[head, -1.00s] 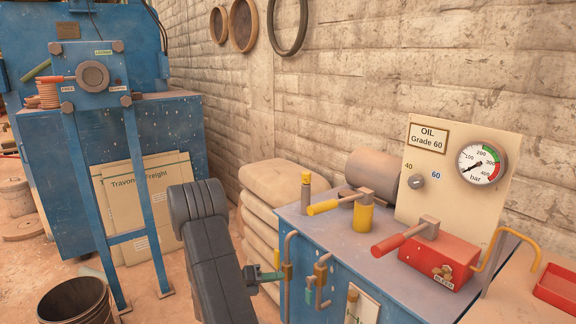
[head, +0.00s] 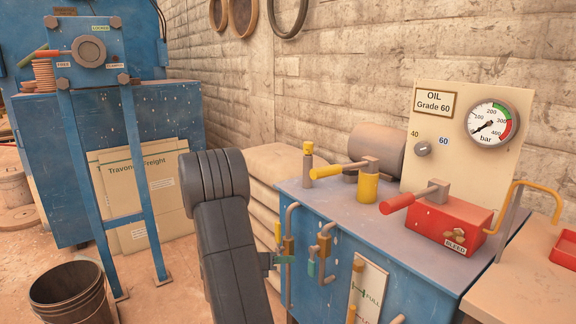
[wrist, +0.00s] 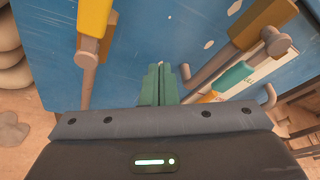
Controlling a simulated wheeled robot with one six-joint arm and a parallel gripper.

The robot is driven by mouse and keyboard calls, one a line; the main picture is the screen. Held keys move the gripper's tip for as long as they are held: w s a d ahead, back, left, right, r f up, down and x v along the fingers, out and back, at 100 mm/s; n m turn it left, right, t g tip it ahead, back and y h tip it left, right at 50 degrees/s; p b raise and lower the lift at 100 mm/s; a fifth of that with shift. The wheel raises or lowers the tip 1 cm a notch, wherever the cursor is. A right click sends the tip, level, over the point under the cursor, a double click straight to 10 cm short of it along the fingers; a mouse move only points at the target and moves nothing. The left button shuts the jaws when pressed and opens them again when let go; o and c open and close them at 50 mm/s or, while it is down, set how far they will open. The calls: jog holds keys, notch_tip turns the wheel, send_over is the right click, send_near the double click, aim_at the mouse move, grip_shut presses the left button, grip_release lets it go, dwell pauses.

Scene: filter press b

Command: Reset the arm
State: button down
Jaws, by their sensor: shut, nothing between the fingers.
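My arm rises in the middle of the head view, dark grey, in front of the blue oil unit (head: 335,275). My gripper (wrist: 158,84) has its two green fingers together and empty in the wrist view, pointing at the unit's blue front. In the head view the fingers (head: 281,260) show only partly beside my arm. A valve with a yellow handle (wrist: 94,16) is left of the fingers in the wrist view. A valve with a teal handle (wrist: 233,77) is on their right. Both handles are apart from the fingers; the exact gap to the front is hard to tell.
On the unit's top stand a yellow pump (head: 367,188) with a lever, a red bleed box (head: 450,225) and a pressure gauge (head: 492,123). Pale sacks (head: 287,160) are stacked behind my arm. A bucket (head: 72,292) stands on the floor at left. Floor between them is partly clear.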

notch_tip(320, 180, down, 4)
jog(key=m+b, duration=0.1)
jog(key=b, duration=0.3)
jog(key=m+t+y+b, duration=0.1)
jog(key=b, duration=0.3)
jog(key=m+b, duration=0.1)
jog(key=b, duration=0.3)
jog(key=shift+s+d+r+m+t, duration=0.1)
jog(key=shift+s+r+m+t, duration=0.05)
jog(key=shift+r+m+t, duration=0.15)
jog(key=shift+y+b, duration=0.3)
jog(key=shift+b, duration=0.3)
